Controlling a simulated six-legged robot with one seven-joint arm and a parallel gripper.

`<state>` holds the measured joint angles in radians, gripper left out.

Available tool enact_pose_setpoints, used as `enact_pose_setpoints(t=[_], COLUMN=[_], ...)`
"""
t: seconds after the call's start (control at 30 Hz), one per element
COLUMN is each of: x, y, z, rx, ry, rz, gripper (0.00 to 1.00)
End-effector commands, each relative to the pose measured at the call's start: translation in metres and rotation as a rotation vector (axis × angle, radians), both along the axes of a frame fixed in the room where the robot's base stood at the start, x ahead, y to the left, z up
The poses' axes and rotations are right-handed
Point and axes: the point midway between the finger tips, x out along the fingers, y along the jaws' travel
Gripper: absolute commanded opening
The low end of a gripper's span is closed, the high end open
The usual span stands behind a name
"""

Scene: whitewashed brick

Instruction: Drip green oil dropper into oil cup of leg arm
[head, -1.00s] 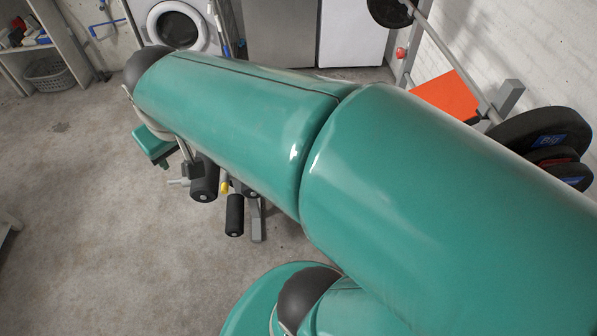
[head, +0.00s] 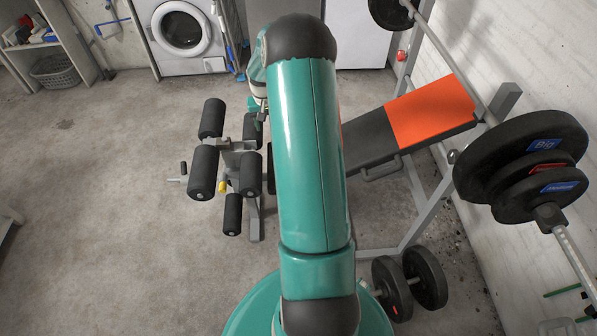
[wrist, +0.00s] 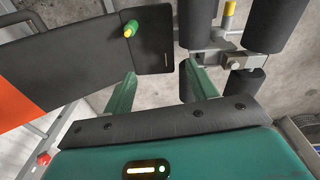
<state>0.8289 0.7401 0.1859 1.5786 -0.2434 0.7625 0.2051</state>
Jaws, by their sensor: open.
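The oil dropper (wrist: 131,28), green with a yellow end, is on the black bench pad (wrist: 95,50) in the wrist view. My gripper (wrist: 160,70) is open and empty, its two green fingers apart; the dropper is beyond them, a little to the left. The leg arm (wrist: 222,45) of the bench is to the right of the dropper, with dark foam rollers and a grey bracket. A yellow part (wrist: 229,9) stands on it and also shows in the head view (head: 222,186). I cannot tell whether this is the oil cup. My arm hides part of the bench in the head view.
The bench's orange backrest (head: 430,110) lies right of my arm. A barbell with plates (head: 520,165) is at the right by the brick wall. Weight discs (head: 425,278) stand on the floor below. Open floor lies left; a washing machine (head: 180,35) is at the back.

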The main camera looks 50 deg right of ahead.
Motion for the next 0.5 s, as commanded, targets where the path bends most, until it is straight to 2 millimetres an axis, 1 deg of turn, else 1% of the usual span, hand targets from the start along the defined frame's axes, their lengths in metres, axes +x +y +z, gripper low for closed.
enact_pose_setpoints(t=[0.03,0.07,0.1,0.2,0.3,0.4,0.5], x=[-0.010,-0.015,-0.022,-0.038,-0.050,-0.056,-0.058], y=[-0.019,-0.028,-0.039,-0.061,-0.074,-0.080,-0.080], z=[-0.029,-0.043,-0.061,-0.099,-0.124,-0.137,-0.150], rx=[0.021,0.030,0.041,0.066,0.082,0.089,0.092], ry=[0.011,0.014,0.018,0.024,0.026,0.027,0.029], rz=[-0.038,-0.057,-0.084,-0.136,-0.171,-0.188,-0.192], gripper=[0.57,0.57,0.57,0.57,0.57,0.57,0.57])
